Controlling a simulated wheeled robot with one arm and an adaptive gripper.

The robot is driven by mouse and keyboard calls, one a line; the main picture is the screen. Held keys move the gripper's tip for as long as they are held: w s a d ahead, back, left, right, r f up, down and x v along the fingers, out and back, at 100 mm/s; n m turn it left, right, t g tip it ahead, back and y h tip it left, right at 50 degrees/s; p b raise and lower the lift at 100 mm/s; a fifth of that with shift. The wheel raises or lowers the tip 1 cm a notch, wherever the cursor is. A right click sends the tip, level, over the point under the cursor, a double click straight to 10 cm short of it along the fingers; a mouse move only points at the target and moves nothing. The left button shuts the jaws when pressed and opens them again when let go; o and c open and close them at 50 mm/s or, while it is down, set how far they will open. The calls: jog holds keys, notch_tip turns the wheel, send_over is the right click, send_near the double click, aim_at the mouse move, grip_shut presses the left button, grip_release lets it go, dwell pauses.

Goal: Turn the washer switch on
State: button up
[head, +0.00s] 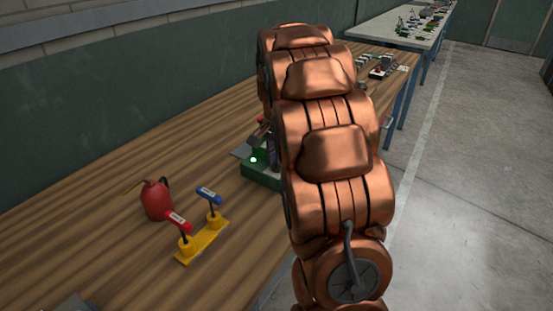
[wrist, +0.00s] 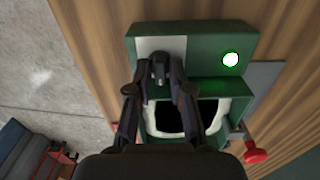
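The washer switch box is green, with a bright green lamp lit on it; it shows in the wrist view (wrist: 205,38) and, partly hidden behind my arm, in the head view (head: 259,174). A pale grey panel (wrist: 147,46) is on its left part in the wrist view. My gripper (wrist: 161,68) is over this panel, its fingertips drawn close together at a small dark part there. The fingertips cover most of that part, so its position and any contact are unclear. In the head view my arm hides the gripper.
A red can with a spout (head: 157,200) and a yellow stand (head: 203,241) with a red and a blue handle are on the wooden bench (head: 95,215). A red knob (wrist: 256,156) is beside the box. Another table (head: 385,27) with small items stands farther back. The concrete floor (head: 470,150) at right is clear.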

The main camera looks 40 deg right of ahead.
aim_at(276, 162)
jog(key=shift+r, duration=0.15)
notch_tip(276, 162, up, 12)
dwell(0.8)
dwell(0.4)
jog(key=s+a+f+n+g+p, duration=0.15)
jog(key=s+a+n, duration=0.35)
jog(key=s+a, duration=0.5)
jog(key=s+a+f+n+p, duration=0.1)
jog(key=s+a+n+p, duration=0.3)
jog(key=s+a, duration=0.55)
jog(key=s+a+f+n, duration=0.4)
jog(key=s+n, duration=0.1)
jog(key=s, duration=0.5)
jog(key=shift+s+f+p, duration=0.15)
jog(key=shift+f+p, duration=0.2)
jog(key=shift+p, duration=0.1)
